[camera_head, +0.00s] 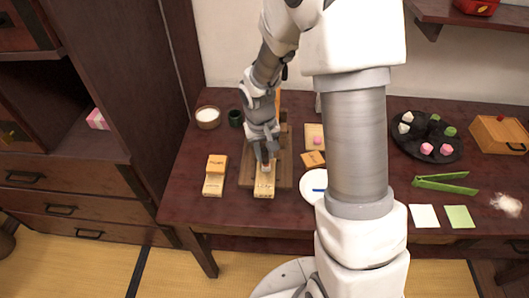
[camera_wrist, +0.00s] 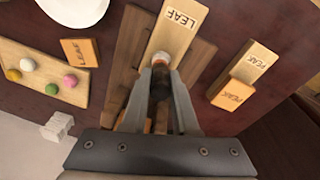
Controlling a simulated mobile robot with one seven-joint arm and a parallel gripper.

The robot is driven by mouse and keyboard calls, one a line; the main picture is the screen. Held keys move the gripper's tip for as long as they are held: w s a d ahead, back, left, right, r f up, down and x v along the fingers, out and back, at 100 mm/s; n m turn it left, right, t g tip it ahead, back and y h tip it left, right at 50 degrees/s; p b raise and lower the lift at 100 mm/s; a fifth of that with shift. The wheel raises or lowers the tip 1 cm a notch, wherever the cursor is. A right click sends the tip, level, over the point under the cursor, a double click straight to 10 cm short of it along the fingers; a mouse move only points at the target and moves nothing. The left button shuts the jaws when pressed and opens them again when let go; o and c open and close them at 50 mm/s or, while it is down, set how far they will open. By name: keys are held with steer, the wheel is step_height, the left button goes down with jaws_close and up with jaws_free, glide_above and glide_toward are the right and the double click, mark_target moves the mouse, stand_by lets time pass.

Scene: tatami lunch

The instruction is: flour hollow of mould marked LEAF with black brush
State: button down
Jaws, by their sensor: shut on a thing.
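The mould marked LEAF (camera_wrist: 177,24) is a pale wooden block lying on a brown board; in the head view (camera_head: 264,190) it is at the board's front end. My gripper (camera_wrist: 162,82) is shut on a dark, upright brush (camera_wrist: 160,84), seen nearly end-on in the wrist view. The brush's pale end (camera_wrist: 161,58) is over or against the mould's near part; I cannot tell whether it touches. The mould's hollow is hidden by the brush and fingers. In the head view my gripper (camera_head: 265,158) is just above the mould. A bowl of white powder (camera_head: 208,116) stands at the back left.
The brown board (camera_head: 285,176) lies under the mould. The PEAK mould (camera_head: 213,186) and its orange piece (camera_head: 217,162) are left. The orange LEAF piece (camera_wrist: 80,52), sweets board (camera_wrist: 45,88) and white plate (camera_head: 311,181) are right. A dark green cup (camera_head: 235,118) stands behind.

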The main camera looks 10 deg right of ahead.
steer(key=shift+r, duration=0.1)
steer(key=shift+r+p, duration=3)
steer(key=shift+r, duration=1)
steer(key=p, duration=0.2)
steer(key=shift+s+d+r+p, duration=0.3)
steer(key=shift+s+r, duration=0.05)
steer(key=shift+s, duration=0.05)
steer(key=shift+f, duration=0.1)
